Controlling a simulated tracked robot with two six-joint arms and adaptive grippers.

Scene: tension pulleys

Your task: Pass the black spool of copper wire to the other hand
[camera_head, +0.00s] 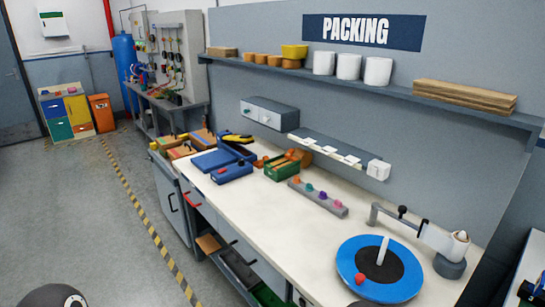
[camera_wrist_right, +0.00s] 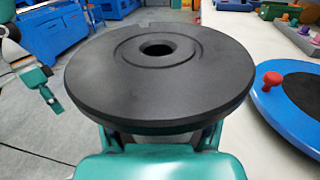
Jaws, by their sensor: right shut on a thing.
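The black spool (camera_wrist_right: 160,85) fills the middle of the right wrist view, its round flange with a centre hole facing the camera. Its copper winding is hidden beneath the flange. My right gripper (camera_wrist_right: 155,138) is shut on the spool, its teal fingers partly hidden under the near rim. My left gripper (camera_wrist_right: 42,88), also teal, shows at the left edge of that view, apart from the spool. Whether its jaws are open is unclear.
A blue turntable (camera_head: 352,278) with a dark centre, white post and red knob lies on the white bench (camera_head: 300,225); a tension arm (camera_head: 425,235) stands beside it. Blue and green bins (camera_head: 230,172) sit further along. The floor (camera_head: 90,210) left of the bench is clear.

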